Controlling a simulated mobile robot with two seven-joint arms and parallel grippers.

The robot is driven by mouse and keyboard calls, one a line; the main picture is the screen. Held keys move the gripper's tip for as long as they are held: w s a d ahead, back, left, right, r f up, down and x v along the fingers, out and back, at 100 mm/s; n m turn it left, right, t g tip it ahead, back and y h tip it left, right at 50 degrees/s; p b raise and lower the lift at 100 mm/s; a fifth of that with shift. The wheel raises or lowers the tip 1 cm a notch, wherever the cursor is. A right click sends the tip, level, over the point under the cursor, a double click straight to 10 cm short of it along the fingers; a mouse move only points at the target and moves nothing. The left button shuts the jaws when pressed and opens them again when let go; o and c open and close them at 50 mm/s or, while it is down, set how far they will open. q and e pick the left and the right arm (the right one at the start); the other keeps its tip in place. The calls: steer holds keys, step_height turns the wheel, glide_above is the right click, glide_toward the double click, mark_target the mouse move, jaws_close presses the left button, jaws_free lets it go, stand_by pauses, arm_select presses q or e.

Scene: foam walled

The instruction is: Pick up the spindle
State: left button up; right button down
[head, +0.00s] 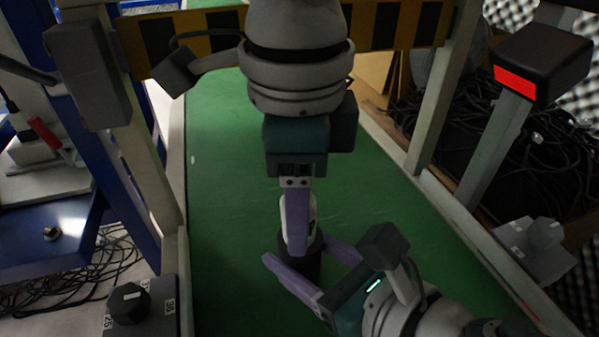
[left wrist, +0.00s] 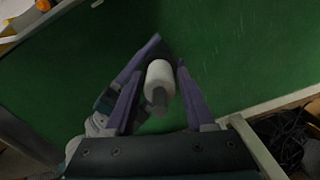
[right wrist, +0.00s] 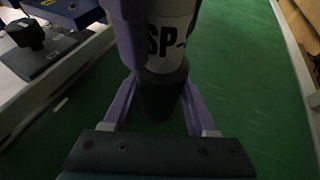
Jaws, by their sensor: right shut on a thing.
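The spindle has a white body (head: 311,212) with dark lettering and a dark lower part (head: 304,265). It stands roughly upright over the green surface. My right gripper (head: 298,249) reaches in from the lower right and is shut on the dark part, seen between its fingers in the right wrist view (right wrist: 162,100). My left gripper (head: 296,232) points down from above with its fingers on either side of the white body, which shows in the left wrist view (left wrist: 160,73). A gap shows beside the white body there, so the left jaws look open. I cannot tell whether the spindle touches the surface.
The green surface (head: 225,190) is clear around the grippers. A grey box with a dark knob (head: 130,300) stands at the lower left. Frame posts (head: 437,95) flank the surface. A striped yellow-black bar (head: 400,25) crosses the back. Dark cables (head: 545,160) lie at the right.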

arm_select(q)
jaws_close()
arm_select(e)
steer(key=shift+d+f, duration=0.1)
steer(key=shift+f, duration=0.05)
arm_select(q)
steer(key=shift+r, duration=0.1)
step_height(320, 180, up, 10)
steer(key=shift+f, duration=0.1)
arm_select(e)
steer(key=c, duration=0.6)
jaws_free()
steer(key=o, duration=0.5)
